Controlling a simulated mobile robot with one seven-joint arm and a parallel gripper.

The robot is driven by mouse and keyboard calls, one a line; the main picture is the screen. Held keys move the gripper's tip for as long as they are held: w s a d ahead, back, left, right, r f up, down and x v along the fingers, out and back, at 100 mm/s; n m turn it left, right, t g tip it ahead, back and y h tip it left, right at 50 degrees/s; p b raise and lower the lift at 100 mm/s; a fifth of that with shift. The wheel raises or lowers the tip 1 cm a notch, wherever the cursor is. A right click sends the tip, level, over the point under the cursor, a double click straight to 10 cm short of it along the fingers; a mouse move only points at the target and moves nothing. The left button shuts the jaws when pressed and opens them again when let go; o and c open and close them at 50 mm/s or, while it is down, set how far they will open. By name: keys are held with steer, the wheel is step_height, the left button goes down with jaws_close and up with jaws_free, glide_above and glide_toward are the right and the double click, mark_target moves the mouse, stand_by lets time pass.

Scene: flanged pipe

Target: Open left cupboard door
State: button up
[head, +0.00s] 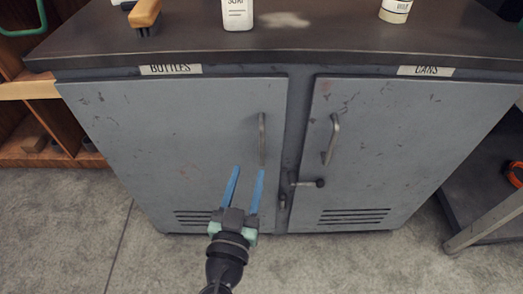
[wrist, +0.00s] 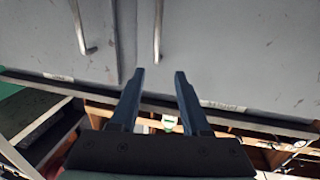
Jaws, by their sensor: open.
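The left cupboard door (head: 180,140), grey and scuffed, sits under the BOTTLES label (head: 170,69) and looks shut. Its upright bar handle (head: 262,138) is near the door's right edge. My gripper (head: 249,170) is open and empty in front of this door, its blue fingertips just below the handle in the head view. In the wrist view, which looks inverted, the open fingers (wrist: 160,74) point toward the left door's handle (wrist: 158,32), with nothing between them. I cannot tell the exact gap between fingertips and handle.
The right door (head: 400,140), with its own handle (head: 332,140), looks shut. A latch with a knob (head: 307,183) sticks out between the doors, right of my gripper. The floor in front is clear.

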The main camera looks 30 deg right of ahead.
mark_target(261, 142)
steer(key=x, duration=0.4)
steer(key=f+x, duration=0.1)
steer(key=x, duration=0.7)
steer(key=shift+d+f, duration=0.4)
steer(key=shift+d, duration=0.05)
jaws_close()
stand_by(0.9)
